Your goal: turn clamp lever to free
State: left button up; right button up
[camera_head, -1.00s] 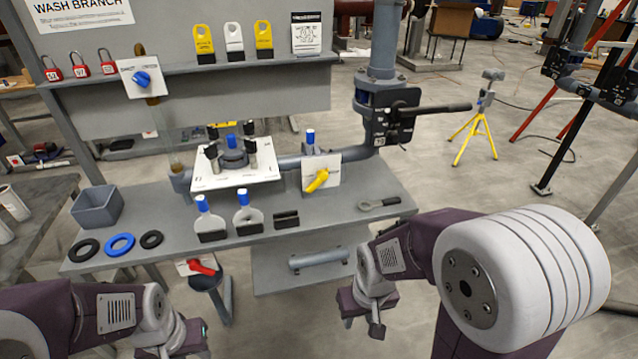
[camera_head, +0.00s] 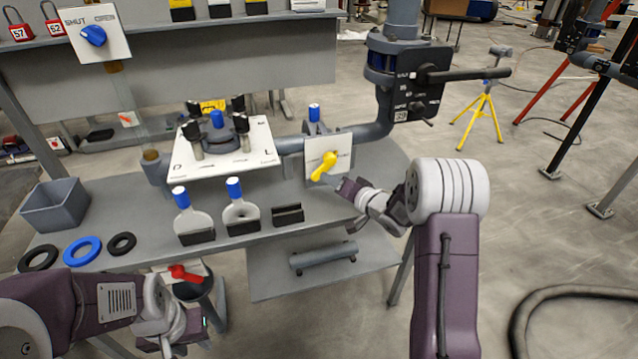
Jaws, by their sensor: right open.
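A yellow lever (camera_head: 324,166) stands on a white plate (camera_head: 341,147) at the bench's right side, tilted up to the right; the plate's lettering is too small to read. A black lever (camera_head: 465,74) sticks out right from a dark labelled box on the grey column. I cannot tell from the labels which one is the clamp lever. My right gripper (camera_head: 340,184) is open, just below and right of the yellow lever, with no clear contact. My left gripper (camera_head: 200,328) is low in front of the bench, near a red lever (camera_head: 184,274); its jaws are unclear.
A white plate with a blue-topped fitting and black knobs (camera_head: 224,148) is on the bench. Blue-topped paddles (camera_head: 240,208), a black block (camera_head: 288,214), rings (camera_head: 82,251) and a grey bin (camera_head: 56,206) line its front. A blue knob (camera_head: 94,36) is at upper left.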

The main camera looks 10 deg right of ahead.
aim_at(324, 166)
jog(key=x, duration=0.8)
jog(key=shift+d+f+b, duration=0.3)
jog(key=shift+f+b, duration=0.05)
jog(key=shift+f, duration=0.05)
jog(key=shift+r, duration=0.1)
grip_shut()
dwell(1.0)
